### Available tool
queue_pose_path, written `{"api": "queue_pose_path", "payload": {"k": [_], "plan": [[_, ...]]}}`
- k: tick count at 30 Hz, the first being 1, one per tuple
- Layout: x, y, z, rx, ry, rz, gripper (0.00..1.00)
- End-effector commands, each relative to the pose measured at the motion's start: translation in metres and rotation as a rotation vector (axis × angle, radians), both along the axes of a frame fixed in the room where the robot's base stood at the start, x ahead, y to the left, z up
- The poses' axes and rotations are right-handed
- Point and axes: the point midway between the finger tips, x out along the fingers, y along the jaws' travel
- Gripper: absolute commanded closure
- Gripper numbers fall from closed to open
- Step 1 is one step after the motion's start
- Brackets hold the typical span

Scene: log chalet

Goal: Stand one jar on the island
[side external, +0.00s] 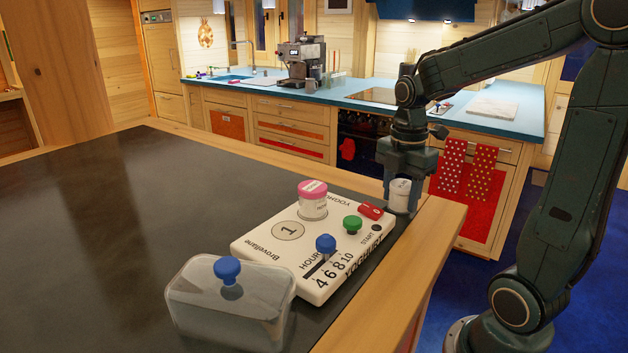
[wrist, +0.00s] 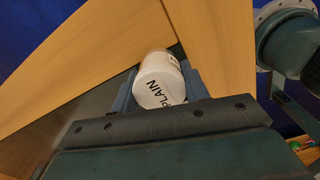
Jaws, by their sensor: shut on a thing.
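A white jar (side external: 400,196) is between the fingers of my gripper (side external: 403,198), at the right corner of the dark island top (side external: 120,220). In the wrist view the jar (wrist: 160,82) has a white lid reading "PLAIN", and my gripper (wrist: 160,92) is shut on it from both sides. The jar looks upright in the side view. Whether its base touches the surface I cannot tell. A second jar (side external: 313,205) with a pink lid stands on the white yoghurt maker (side external: 268,250), left of my gripper.
The yoghurt maker carries a blue knob (side external: 326,243), a green knob (side external: 352,223) and a red switch (side external: 371,211). A clear cover (side external: 230,305) with a blue knob sits at the front. The island's left side is clear. Its wooden edge (side external: 440,225) runs close by the held jar.

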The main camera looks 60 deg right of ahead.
Motion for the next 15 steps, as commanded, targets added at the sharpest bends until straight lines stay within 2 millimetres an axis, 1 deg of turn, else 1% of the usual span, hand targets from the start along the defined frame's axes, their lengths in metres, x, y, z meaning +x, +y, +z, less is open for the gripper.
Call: {"api": "queue_pose_path", "payload": {"k": [6, 7, 10, 15], "plan": [[0.0001, 0.0000, -0.0028, 0.000, 0.000, 0.000, 0.81], [0.0000, 0.0000, -0.0032, 0.000, 0.001, 0.000, 0.53], [0.0001, 0.0000, -0.0030, 0.000, 0.000, 0.000, 0.33], [0.0001, 0.0000, -0.0029, 0.000, 0.000, 0.000, 0.33]]}}
